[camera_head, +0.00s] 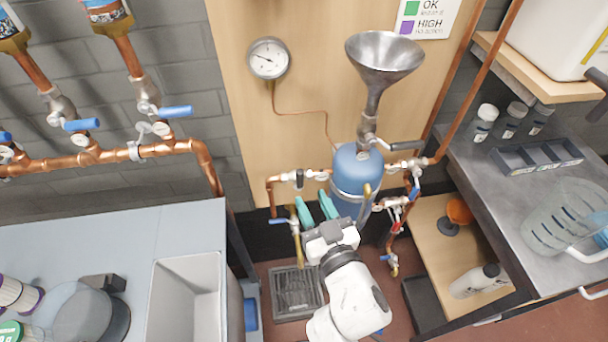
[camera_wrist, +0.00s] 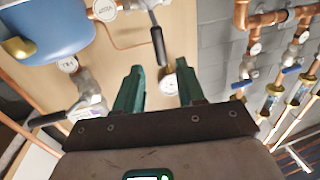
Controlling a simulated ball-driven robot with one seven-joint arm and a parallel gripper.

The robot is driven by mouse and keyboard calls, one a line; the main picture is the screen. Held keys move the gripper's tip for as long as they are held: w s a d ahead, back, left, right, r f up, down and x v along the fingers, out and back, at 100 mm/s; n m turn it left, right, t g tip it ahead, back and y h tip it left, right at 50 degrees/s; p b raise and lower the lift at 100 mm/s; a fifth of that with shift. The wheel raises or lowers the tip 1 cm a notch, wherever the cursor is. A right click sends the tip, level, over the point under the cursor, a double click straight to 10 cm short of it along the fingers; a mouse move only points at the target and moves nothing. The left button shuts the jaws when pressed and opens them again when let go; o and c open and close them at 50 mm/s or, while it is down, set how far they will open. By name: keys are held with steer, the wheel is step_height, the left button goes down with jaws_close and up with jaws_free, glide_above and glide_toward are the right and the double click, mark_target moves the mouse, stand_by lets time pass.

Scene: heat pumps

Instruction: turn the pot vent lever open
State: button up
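The blue pot (camera_head: 357,170) stands under a metal funnel (camera_head: 384,60); its rounded side also shows in the wrist view (camera_wrist: 45,30). Dark-handled levers show at the pot's left (camera_head: 278,220) and under the funnel (camera_head: 405,146). In the wrist view, one dark lever (camera_wrist: 158,46) stands just beyond my fingertips, and another valve lever (camera_wrist: 48,119) is at the left. Small tags hang there, unreadable, so I cannot tell which lever is the vent. My gripper (camera_head: 312,203), with green fingers, is open and empty at the pot's front left; it also shows in the wrist view (camera_wrist: 160,76).
Copper pipes with valves flank the pot, including a red-handled one (camera_head: 393,212) at right. A round gauge (camera_head: 268,58) is on the wooden panel. A sink (camera_head: 187,300) and grey counter (camera_head: 100,245) are at left. A shelf with a jug (camera_head: 565,215) is at right.

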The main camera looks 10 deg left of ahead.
mark_target(301, 181)
steer(key=b+x, duration=0.2)
steer(key=x, duration=0.6)
steer(key=shift+s, duration=0.1)
steer(key=shift+c, duration=0.3)
jaws_close()
